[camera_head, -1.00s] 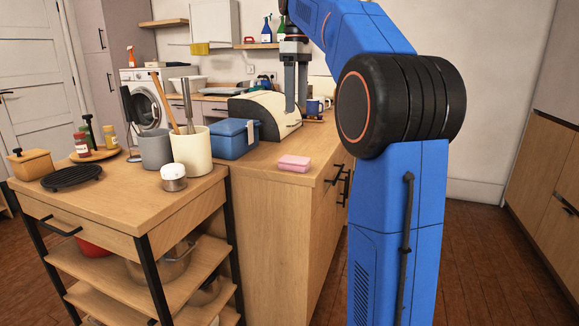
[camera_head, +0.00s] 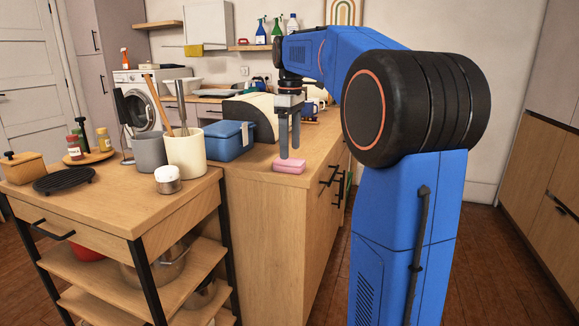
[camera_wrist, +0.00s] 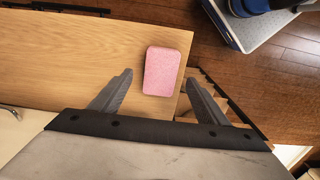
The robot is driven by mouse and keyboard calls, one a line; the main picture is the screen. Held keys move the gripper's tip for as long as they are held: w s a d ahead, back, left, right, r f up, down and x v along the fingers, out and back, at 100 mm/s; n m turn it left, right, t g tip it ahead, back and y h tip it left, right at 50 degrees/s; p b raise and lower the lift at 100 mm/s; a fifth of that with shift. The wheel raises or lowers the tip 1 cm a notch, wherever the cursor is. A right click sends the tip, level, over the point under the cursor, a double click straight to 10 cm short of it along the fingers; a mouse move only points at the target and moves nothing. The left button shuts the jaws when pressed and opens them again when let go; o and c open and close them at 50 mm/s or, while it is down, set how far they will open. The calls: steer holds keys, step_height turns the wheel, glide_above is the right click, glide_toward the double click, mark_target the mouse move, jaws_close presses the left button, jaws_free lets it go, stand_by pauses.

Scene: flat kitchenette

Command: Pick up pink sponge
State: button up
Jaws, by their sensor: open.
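The pink sponge (camera_head: 289,166) lies flat on the near end of the wooden counter, close to its corner. In the wrist view the sponge (camera_wrist: 162,71) shows whole, lying near the counter's end edge. My gripper (camera_head: 289,153) points down over the sponge in the head view, its fingertips at or just above it; the exact gap cannot be told. In the wrist view my gripper (camera_wrist: 160,84) is open, with one finger on each side of the sponge's line and the sponge between and slightly beyond the tips. Nothing is held.
A blue box (camera_head: 229,140) stands on the counter (camera_head: 252,167) to the left of the sponge, with a cream bread box (camera_head: 254,114) behind. A lower wooden cart (camera_head: 120,207) with utensil pots (camera_head: 186,153) stands at left. The counter around the sponge is clear.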

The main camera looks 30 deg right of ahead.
mark_target(289, 160)
steer(key=shift+a+f, duration=0.15)
steer(key=shift+f, duration=2)
